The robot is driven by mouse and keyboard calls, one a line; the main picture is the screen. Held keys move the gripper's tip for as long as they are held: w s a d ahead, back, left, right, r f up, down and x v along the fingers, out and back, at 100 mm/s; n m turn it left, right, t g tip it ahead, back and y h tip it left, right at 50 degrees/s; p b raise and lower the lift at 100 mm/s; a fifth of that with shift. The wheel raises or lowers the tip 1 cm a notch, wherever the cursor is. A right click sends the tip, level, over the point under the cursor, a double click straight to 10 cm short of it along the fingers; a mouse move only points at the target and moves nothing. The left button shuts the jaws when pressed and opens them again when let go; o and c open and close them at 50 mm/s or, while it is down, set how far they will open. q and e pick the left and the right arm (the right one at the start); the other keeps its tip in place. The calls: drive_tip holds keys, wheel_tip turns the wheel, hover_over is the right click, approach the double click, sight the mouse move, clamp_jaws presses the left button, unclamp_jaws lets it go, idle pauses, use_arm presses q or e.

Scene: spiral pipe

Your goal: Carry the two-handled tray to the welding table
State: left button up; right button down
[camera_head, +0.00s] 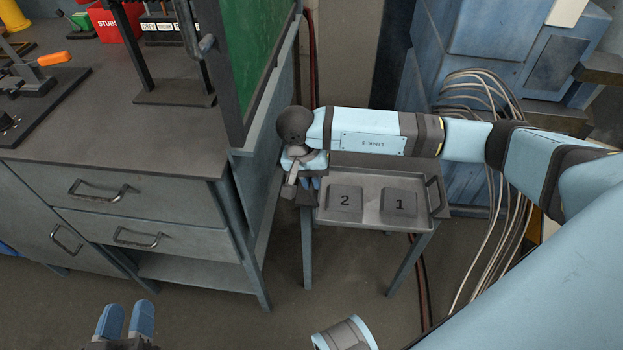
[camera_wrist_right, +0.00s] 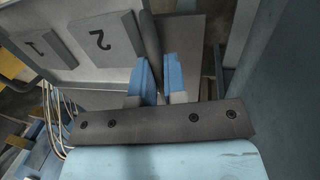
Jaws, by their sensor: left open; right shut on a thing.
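The grey tray (camera_head: 371,206) sits on a small stand, with dark plates marked 2 (camera_head: 345,202) and 1 (camera_head: 398,205) lying in it. Its right handle (camera_head: 434,195) is free. My right gripper (camera_head: 309,184) is at the tray's left end, partly hidden under my wrist. In the right wrist view, its blue fingers (camera_wrist_right: 162,80) are shut on the dark bar of the tray's left handle (camera_wrist_right: 151,42). My left gripper (camera_head: 126,320) is at the bottom left, open and empty, well apart from the tray. I cannot tell for certain which surface is the welding table.
A grey workbench with drawers (camera_head: 140,215) stands left of the tray, close to my right gripper. Cables (camera_head: 497,190) hang right of the stand.

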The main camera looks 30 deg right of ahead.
drive_tip(key=shift+s+a, duration=0.25)
drive_tip(key=shift+s, duration=0.05)
use_arm(q)
drive_tip(key=shift+s+a, duration=0.15)
drive_tip(key=shift+s, duration=0.3)
drive_tip(key=shift+w+r, duration=0.1)
drive_tip(key=shift+r, duration=0.05)
use_arm(e)
drive_tip(key=c, duration=1.1)
unclamp_jaws()
drive_tip(key=shift+w+r, duration=0.1)
drive_tip(key=shift+r, duration=0.25)
use_arm(q)
drive_tip(key=f, duration=0.1)
drive_tip(key=a+f+g+p, duration=0.1)
drive_tip(key=f+y, duration=0.1)
drive_tip(key=shift+s+a+f+g+p, duration=0.25)
drive_tip(key=shift+s+a+g+p, duration=0.05)
drive_tip(key=shift+s+a+p, duration=0.1)
use_arm(e)
wheel_tip(320, 180, up, 7)
drive_tip(key=a, duration=0.1)
drive_tip(key=shift+w+f, duration=0.15)
drive_tip(key=shift+w, duration=0.2)
use_arm(q)
drive_tip(key=shift+d, duration=0.1)
